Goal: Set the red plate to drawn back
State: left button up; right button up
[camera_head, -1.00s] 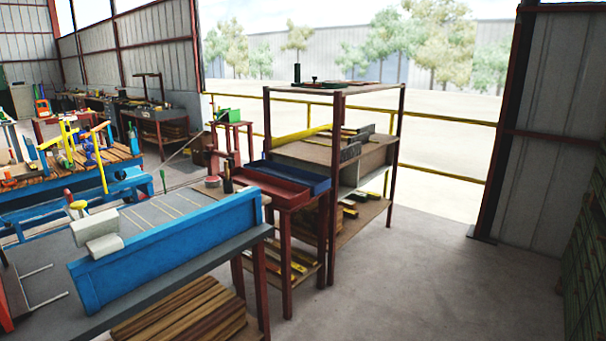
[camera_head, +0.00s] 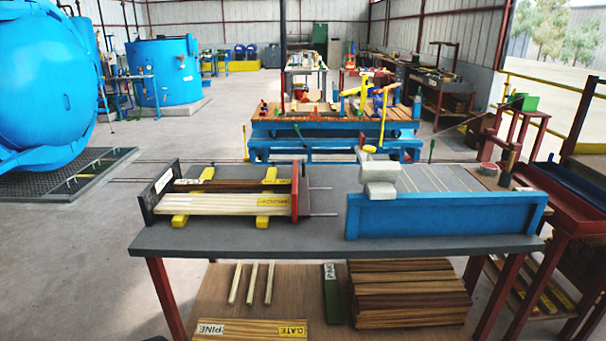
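The red plate (camera_head: 302,188) stands upright on the grey bench top, at the right end of a small jig. A black end plate (camera_head: 147,203) stands at the jig's left end. Between them several boards (camera_head: 215,204), pale and dark brown, lie across two yellow bars (camera_head: 181,221). The boards' right ends come up to the red plate; I cannot tell whether they touch it. Two thin metal rods (camera_head: 322,188) stick out to the right from behind the red plate. Neither of my grippers is in view.
The grey bench (camera_head: 335,240) also carries a blue panel (camera_head: 445,216) with a pale grey block (camera_head: 380,183) at its left end. Bare bench top lies between the red plate and the panel. A blue tank (camera_head: 45,80) stands left.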

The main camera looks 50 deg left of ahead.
aim_at(300, 201)
jog(key=u, duration=1.65)
jog(key=i+l+u, duration=0.1)
jog(key=u, duration=0.3)
jog(key=i+l+u, duration=0.15)
jog(key=u, duration=0.25)
jog(key=i+l, duration=0.05)
